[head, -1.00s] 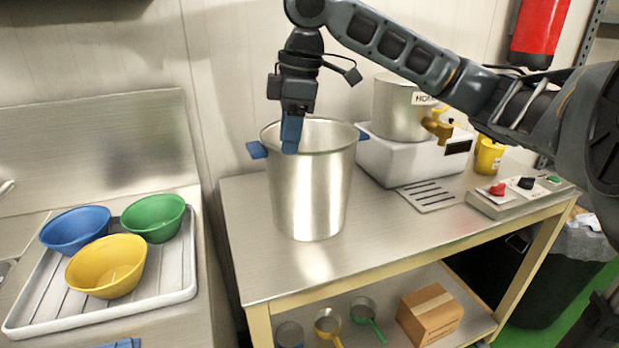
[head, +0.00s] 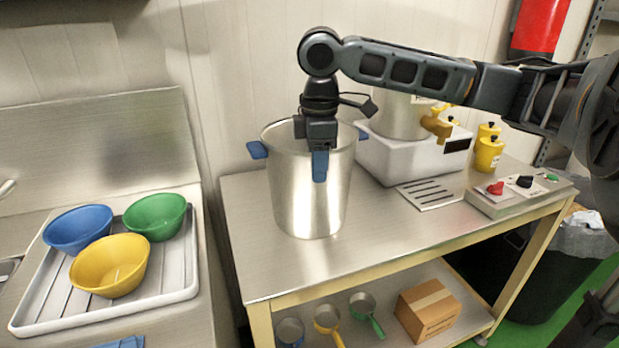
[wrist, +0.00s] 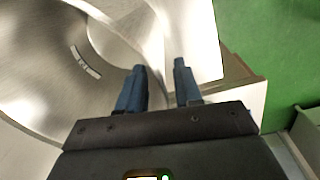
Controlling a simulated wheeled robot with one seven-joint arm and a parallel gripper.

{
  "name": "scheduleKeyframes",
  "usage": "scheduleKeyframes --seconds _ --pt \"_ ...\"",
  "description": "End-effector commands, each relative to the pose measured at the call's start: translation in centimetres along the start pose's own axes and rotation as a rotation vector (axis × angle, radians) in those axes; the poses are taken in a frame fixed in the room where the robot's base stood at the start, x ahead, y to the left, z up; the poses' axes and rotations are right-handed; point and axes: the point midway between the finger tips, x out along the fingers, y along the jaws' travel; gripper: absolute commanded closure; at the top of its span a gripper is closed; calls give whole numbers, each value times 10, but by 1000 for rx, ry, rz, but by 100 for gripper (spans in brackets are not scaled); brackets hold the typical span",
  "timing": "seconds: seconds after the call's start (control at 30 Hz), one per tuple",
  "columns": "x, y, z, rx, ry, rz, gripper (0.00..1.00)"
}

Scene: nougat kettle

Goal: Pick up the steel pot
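The steel pot (head: 300,200) stands upright on the steel table, tall and open, with blue handles at its sides. My gripper (head: 320,180) points down at its near rim, right of the middle. One blue finger shows in front of the outer wall; the other is hidden in the head view. In the wrist view both fingers of my gripper (wrist: 158,68) are apart, and the pot's rim appears to pass between them. The pot's inside (wrist: 50,75) fills the left of that view. I cannot tell whether a finger touches the wall.
A white unit with a steel vessel (head: 400,115) and yellow tap stands right of the pot. A switch box (head: 520,192) sits at the table's right end. Coloured bowls lie in a white tray (head: 180,290) at left. The table front (head: 330,262) is clear.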

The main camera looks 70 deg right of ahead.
Motion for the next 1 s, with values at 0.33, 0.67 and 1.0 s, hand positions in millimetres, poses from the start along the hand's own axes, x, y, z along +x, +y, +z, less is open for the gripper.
scheduleKeyframes --seconds 0.33,0.67,1.0 --pt "0 0 0 0 1 1 80" --pt "0 0 0 0 1 1 100" --pt "0 0 0 0 1 1 100"
